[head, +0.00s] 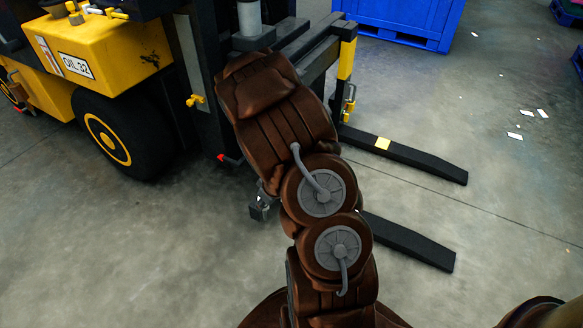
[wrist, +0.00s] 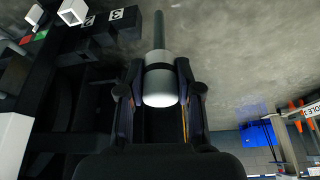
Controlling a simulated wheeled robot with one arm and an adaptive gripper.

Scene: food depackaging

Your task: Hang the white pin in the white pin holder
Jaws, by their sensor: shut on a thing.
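In the wrist view my gripper (wrist: 159,74) is shut on a pin (wrist: 160,91). The pin has a rounded white end towards the camera, a dark band, a grey section and a thin dark rod pointing away. A white square hollow piece (wrist: 72,12) shows at the upper left of the wrist view, apart from the pin. It may be the white pin holder, but I cannot tell for sure. In the head view my brown arm hides most of the gripper and the pin.
A yellow forklift (head: 110,50) stands at the left, with two black forks (head: 410,157) reaching right, low over the floor. Black blocks with number labels (wrist: 122,22) sit near the white hollow piece. A blue crate (head: 395,18) stands behind. Open concrete floor lies to the right.

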